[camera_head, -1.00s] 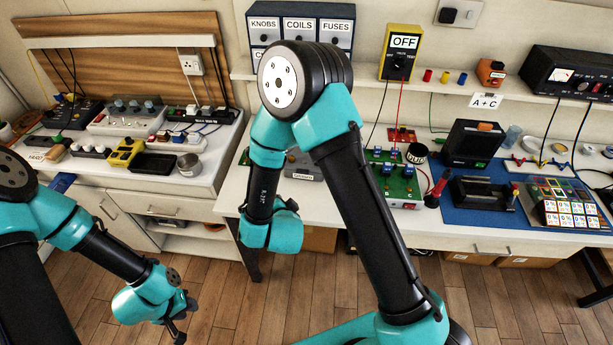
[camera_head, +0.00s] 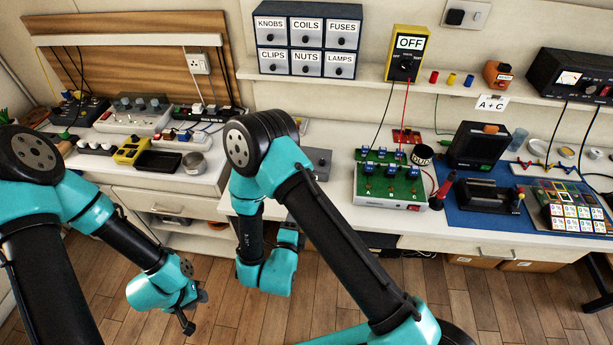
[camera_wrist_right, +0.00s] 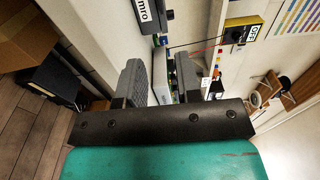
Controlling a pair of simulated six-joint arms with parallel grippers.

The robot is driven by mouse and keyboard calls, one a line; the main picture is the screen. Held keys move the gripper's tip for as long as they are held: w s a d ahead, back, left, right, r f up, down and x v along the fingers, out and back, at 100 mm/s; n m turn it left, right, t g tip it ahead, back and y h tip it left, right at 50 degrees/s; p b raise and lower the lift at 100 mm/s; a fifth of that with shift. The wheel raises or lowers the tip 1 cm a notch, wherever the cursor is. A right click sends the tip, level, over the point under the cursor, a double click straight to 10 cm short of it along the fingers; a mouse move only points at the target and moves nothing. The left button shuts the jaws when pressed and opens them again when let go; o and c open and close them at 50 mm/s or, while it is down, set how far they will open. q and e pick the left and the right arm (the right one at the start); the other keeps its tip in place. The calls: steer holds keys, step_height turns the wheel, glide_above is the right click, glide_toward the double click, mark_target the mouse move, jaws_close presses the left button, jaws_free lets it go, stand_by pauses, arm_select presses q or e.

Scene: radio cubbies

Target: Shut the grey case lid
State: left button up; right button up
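A small grey box (camera_head: 318,163) stands on the workbench behind my right arm, its left part hidden. A dark box with lettering on its front (camera_wrist_right: 150,15) shows at the top of the right wrist view. I cannot tell which thing is the grey case or how its lid stands. My left gripper (camera_head: 194,310) hangs over the floor in front of the left bench, fingers apart and empty. My right gripper is mostly hidden behind its wrist in the head view. In the right wrist view, its fingers (camera_wrist_right: 160,85) are apart, with nothing gripped.
A green switch board (camera_head: 388,186) sits mid-bench. A black device (camera_head: 476,146) and black tray (camera_head: 487,196) stand on a blue mat (camera_head: 463,220). A drawer cabinet (camera_head: 305,42) is on the shelf. A metal cup (camera_head: 194,163) stands on the left bench. Floor is open in front.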

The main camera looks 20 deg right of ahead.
steer(key=shift+w+d, duration=0.1)
steer(key=x, duration=1.7)
steer(key=shift+w, duration=0.15)
steer(key=shift+c, duration=0.3)
jaws_close()
